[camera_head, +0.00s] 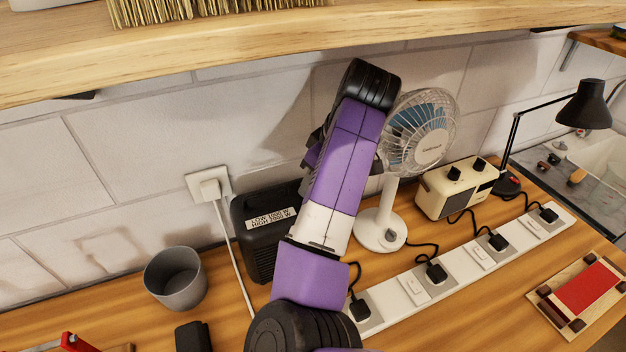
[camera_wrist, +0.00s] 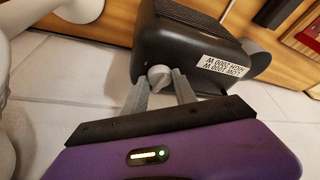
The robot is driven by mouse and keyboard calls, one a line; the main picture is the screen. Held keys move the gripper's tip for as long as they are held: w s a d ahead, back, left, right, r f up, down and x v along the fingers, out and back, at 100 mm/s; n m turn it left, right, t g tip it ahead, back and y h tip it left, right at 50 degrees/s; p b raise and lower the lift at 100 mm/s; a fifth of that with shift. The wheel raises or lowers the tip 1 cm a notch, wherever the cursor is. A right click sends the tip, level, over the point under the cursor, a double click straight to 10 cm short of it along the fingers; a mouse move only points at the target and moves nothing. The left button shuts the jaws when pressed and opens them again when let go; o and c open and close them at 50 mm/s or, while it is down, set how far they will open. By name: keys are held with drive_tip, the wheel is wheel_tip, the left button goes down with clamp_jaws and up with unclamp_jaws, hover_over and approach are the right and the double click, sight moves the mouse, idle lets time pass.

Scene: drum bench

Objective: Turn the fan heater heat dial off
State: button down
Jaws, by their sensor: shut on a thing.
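The fan heater (camera_head: 262,245) is a dark box with a white label reading low 1000 W and high 2000 W. It stands against the wall at the back of the bench, partly hidden by my arm in the head view. In the wrist view the heater (camera_wrist: 185,48) appears upside down. Its light grey heat dial (camera_wrist: 159,77) sits at the heater's edge, between my two grey fingers. My gripper (camera_wrist: 159,80) is shut on the dial. The head view does not show the dial or my fingertips. The dial's exact setting cannot be told.
A white desk fan (camera_head: 381,230) stands right of the heater, close to my arm. A grey pot (camera_head: 175,283) stands left of it. A power strip (camera_head: 451,265) with black plugs runs along the bench. A wooden shelf (camera_head: 240,42) hangs above.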

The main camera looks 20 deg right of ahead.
drive_tip(key=shift+w+n+g+y, duration=0.1)
drive_tip(key=shift+n+g+y, duration=0.25)
drive_tip(key=shift+n, duration=0.95)
drive_tip(key=shift+d, duration=0.1)
drive_tip(key=c, duration=1)
unclamp_jaws()
drive_tip(key=shift+r, duration=0.1)
drive_tip(key=shift+d+r, duration=0.15)
drive_tip(key=shift+r, duration=0.4)
drive_tip(key=v, duration=0.6)
drive_tip(key=shift+s+r, duration=0.2)
